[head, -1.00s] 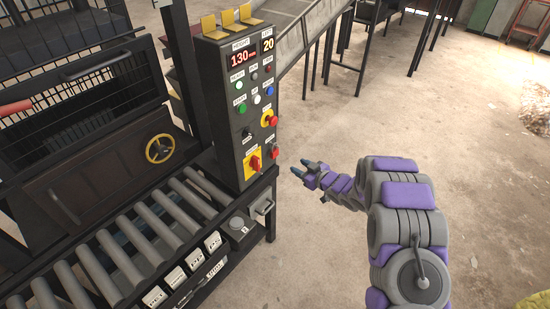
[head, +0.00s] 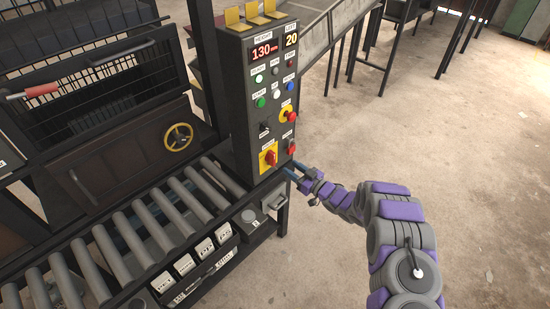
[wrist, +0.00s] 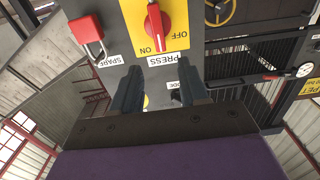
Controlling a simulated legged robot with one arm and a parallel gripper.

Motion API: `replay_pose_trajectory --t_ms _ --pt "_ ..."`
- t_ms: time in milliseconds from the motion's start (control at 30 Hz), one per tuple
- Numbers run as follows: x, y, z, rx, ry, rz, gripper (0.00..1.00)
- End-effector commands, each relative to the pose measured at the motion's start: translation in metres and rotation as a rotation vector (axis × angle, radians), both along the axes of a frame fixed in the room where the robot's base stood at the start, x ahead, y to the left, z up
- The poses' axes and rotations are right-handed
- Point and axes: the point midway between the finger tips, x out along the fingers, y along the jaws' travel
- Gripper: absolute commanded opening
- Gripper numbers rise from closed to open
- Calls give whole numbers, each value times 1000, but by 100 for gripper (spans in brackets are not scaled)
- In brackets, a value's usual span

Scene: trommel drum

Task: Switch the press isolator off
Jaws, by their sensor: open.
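The press isolator (head: 268,157) is a red rotary handle on a yellow plate, low on the dark control panel (head: 240,110). In the wrist view the red handle (wrist: 155,22) stands roughly upright in the picture, in line with the ON mark, with OFF to its right and a PRESS label below. My gripper (head: 290,170) is just right of the panel's lower edge, apart from the handle. In the wrist view its two fingers (wrist: 158,80) are spread and empty, below the PRESS label.
A red padlock-like part (wrist: 88,32) above a SPARE label sits beside the isolator. A red emergency stop (head: 288,112) on yellow and several buttons are higher on the panel. A roller conveyor (head: 165,215) lies left. Open floor lies to the right.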

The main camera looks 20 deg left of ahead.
Motion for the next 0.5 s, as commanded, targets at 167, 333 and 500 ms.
replay_pose_trajectory --t_ms 167,333,500 --pt "13 35 -1 3 -4 4 44" --pt "24 64 -2 1 -3 4 44" --pt "33 81 -1 -1 -4 1 44"
